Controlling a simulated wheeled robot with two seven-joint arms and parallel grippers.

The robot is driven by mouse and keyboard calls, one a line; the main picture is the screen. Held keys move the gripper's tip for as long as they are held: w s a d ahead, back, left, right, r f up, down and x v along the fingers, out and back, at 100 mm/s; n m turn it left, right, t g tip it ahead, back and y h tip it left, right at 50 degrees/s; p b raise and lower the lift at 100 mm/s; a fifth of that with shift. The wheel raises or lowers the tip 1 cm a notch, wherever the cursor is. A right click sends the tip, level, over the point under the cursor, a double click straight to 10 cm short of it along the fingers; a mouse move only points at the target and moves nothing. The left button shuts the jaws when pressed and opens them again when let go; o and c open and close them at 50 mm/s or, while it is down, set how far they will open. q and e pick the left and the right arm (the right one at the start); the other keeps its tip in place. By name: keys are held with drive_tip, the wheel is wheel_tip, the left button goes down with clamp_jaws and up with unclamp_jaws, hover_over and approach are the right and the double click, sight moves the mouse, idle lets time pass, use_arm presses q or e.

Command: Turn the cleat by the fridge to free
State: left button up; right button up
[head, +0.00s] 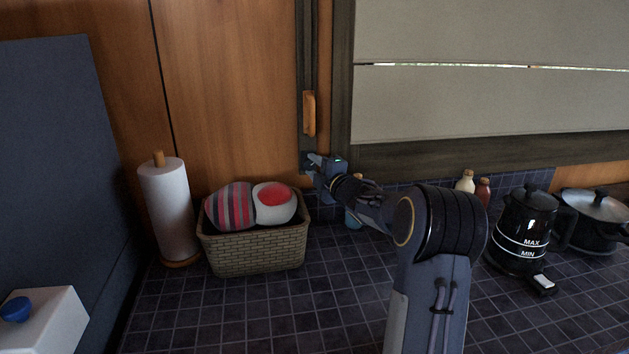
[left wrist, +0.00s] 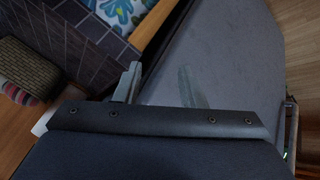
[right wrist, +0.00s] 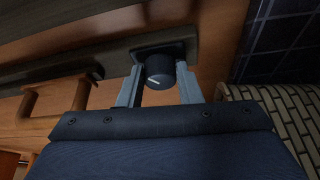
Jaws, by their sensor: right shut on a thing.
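The cleat appears as a dark round knob (right wrist: 160,72) with a white mark line, set on a dark strip of the wall. My right gripper (right wrist: 157,85) has one finger on each side of the knob and is shut on it. In the head view my right gripper (head: 312,166) reaches the foot of the dark upright strip, and it hides the knob there. A wooden handle (head: 309,113) is on the same strip just above; it also shows in the right wrist view (right wrist: 55,97). My left gripper (left wrist: 160,85) is open and empty, seen only in its wrist view.
A wicker basket (head: 257,249) with striped and red-white bundles stands below the knob. A paper towel roll (head: 167,210) is left of it. A black kettle (head: 525,230), a pot (head: 596,220) and bottles (head: 465,181) stand to the right. The tiled counter (head: 260,310) is clear in front.

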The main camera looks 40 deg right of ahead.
drive_tip(key=m+t+b, duration=0.1)
drive_tip(key=m+b, duration=0.2)
drive_tip(key=b, duration=0.1)
drive_tip(key=f+m+h+b, duration=0.1)
drive_tip(key=m+b, duration=0.2)
drive_tip(key=b, duration=0.1)
drive_tip(key=shift+a+f+t, duration=0.1)
drive_tip(key=shift+f+t, duration=0.05)
drive_tip(key=shift+t, duration=0.25)
drive_tip(key=shift+m+h+b, duration=0.8)
drive_tip(key=shift+m+b, duration=0.4)
drive_tip(key=shift+m, duration=0.1)
drive_tip(key=shift+r, duration=0.2)
drive_tip(key=o, duration=1)
drive_tip(key=shift+c, duration=0.2)
drive_tip(key=shift+r, duration=0.1)
drive_tip(key=b+v, duration=0.1)
drive_tip(key=v, duration=0.6)
drive_tip(key=shift+s+f, duration=0.25)
drive_tip(key=shift+s, duration=0.05)
drive_tip(key=shift+r, duration=0.1)
